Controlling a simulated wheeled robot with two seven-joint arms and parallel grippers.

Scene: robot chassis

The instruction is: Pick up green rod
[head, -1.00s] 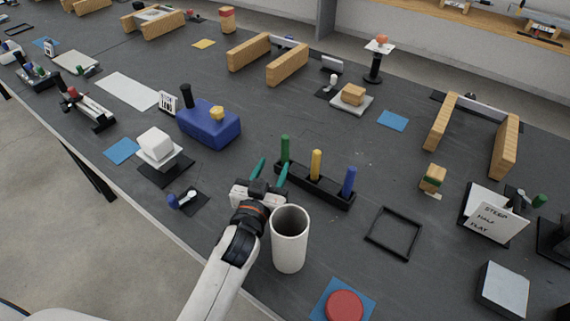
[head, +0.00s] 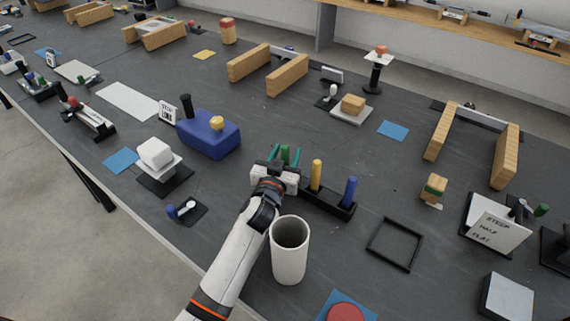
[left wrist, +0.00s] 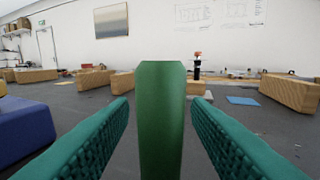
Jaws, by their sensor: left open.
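The green rod (head: 285,153) stands upright at the left end of a black rack (head: 327,203), beside a yellow rod (head: 316,175) and a blue rod (head: 349,191). My left gripper (head: 284,155) is open, with its teal fingers on either side of the green rod. In the left wrist view the green rod (left wrist: 162,120) stands between the two fingers, with a visible gap to each. The gripper body hides the rod's lower part in the head view. My right gripper is not in view.
A white hollow cylinder (head: 289,250) stands close to the right of my left forearm. A blue box (head: 208,135) with a black handle is to the left of the gripper. A black square frame (head: 395,244) lies to the right on the dark table.

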